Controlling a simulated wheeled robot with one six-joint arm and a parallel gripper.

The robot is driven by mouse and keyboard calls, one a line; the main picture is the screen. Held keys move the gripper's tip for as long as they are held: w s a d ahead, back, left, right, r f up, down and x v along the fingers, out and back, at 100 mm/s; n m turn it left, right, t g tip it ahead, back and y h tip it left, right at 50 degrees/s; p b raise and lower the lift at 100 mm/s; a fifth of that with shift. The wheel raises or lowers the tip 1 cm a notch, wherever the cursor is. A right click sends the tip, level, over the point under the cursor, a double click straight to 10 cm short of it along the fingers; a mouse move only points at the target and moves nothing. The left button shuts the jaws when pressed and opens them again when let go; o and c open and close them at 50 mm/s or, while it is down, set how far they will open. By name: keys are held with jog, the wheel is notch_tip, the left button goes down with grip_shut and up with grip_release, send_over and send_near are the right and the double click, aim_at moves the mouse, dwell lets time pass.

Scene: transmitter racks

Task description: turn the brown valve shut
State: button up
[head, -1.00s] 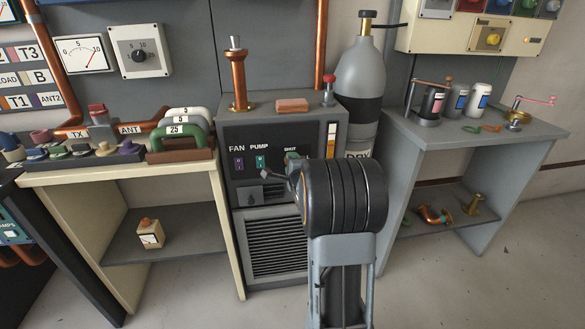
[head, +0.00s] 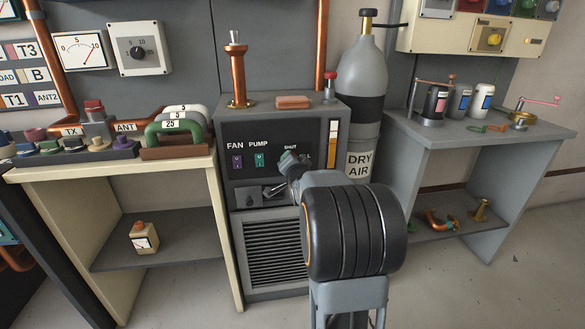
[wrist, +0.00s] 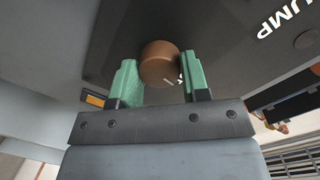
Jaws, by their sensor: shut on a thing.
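The brown valve (wrist: 159,63) is a round knob on the dark panel of the grey cabinet (head: 233,192). In the wrist view it sits between the two green fingers of my gripper (wrist: 161,78), which is shut on it. In the head view my gripper (head: 289,160) is at the panel, just below the SHUT label (head: 290,147). The valve is hidden there behind my gripper and wrist. A white mark shows beside the knob in the wrist view, partly covered by the right finger.
FAN (head: 237,161) and PUMP (head: 259,160) switches are left of my gripper. A gauge strip (head: 333,143) is to its right, with a dry air cylinder (head: 361,75) beyond. A pink block (head: 293,102) lies on the cabinet top. The floor in front is partly clear.

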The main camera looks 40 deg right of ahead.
jog(key=shift+n+b, duration=0.4)
jog(key=shift+n, duration=0.4)
jog(key=o, duration=0.9)
jog(key=shift+p+v, duration=1.25)
jog(key=shift+v, duration=5.7)
jog(key=shift+a, duration=0.1)
